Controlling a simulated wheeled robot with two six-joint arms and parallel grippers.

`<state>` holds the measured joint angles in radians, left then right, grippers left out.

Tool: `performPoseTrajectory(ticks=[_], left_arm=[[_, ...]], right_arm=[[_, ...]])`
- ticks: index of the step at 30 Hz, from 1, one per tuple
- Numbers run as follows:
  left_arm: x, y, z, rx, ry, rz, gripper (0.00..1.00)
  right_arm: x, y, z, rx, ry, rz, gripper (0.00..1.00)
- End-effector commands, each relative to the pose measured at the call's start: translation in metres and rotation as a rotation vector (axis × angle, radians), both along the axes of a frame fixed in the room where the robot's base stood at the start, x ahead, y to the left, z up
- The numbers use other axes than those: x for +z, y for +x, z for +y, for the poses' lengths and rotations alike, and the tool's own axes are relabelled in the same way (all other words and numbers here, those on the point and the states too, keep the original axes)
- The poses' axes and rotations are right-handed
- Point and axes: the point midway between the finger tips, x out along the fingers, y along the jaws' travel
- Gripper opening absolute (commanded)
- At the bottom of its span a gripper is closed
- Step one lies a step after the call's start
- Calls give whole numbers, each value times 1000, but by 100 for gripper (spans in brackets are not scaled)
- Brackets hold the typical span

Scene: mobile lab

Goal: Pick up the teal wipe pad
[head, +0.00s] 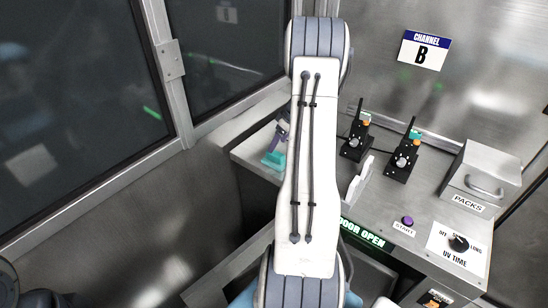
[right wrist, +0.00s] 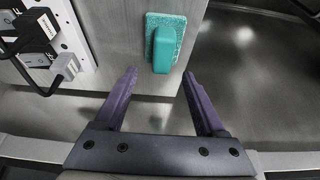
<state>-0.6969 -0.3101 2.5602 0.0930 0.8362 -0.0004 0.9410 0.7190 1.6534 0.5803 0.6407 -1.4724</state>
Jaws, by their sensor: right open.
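The teal wipe pad (right wrist: 178,24) lies flat on the metal bench top near its edge, with a raised teal grip on top. In the head view the pad (head: 273,160) shows at the bench's left end, just left of my white arm link. My right gripper (right wrist: 159,72) is open and empty. Its two purple fingers point towards the pad, which lies beyond the fingertips, roughly in line with the gap between them. In the head view only a bit of the right gripper (head: 281,131) shows above the pad; my arm hides the rest. My left gripper is not in view.
A PACKS box (head: 482,176), purple START button (head: 407,221) and UV dial (head: 458,243) are further right. Windowed wall (head: 165,150) stands left.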

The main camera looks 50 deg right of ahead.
Motion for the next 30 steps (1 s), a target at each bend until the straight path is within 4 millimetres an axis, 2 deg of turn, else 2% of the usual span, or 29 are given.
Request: performPoseTrajectory(ticks=[5, 10, 15, 23, 25, 29, 30], left_arm=[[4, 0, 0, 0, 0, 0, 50], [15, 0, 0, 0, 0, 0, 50], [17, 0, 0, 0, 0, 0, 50], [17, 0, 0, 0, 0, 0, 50], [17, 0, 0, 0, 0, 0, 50], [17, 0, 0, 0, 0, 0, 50], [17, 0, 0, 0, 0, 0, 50]], right_arm=[[-12, 6, 3, 4, 0, 1, 72], [-35, 12, 6, 2, 3, 3, 72], [-54, 19, 6, 4, 0, 2, 72], [-58, 21, 6, 4, -2, 0, 72], [-58, 21, 6, 4, -2, 0, 53], [-57, 21, 6, 3, -1, 0, 4], [-57, 21, 6, 3, -1, 0, 0]])
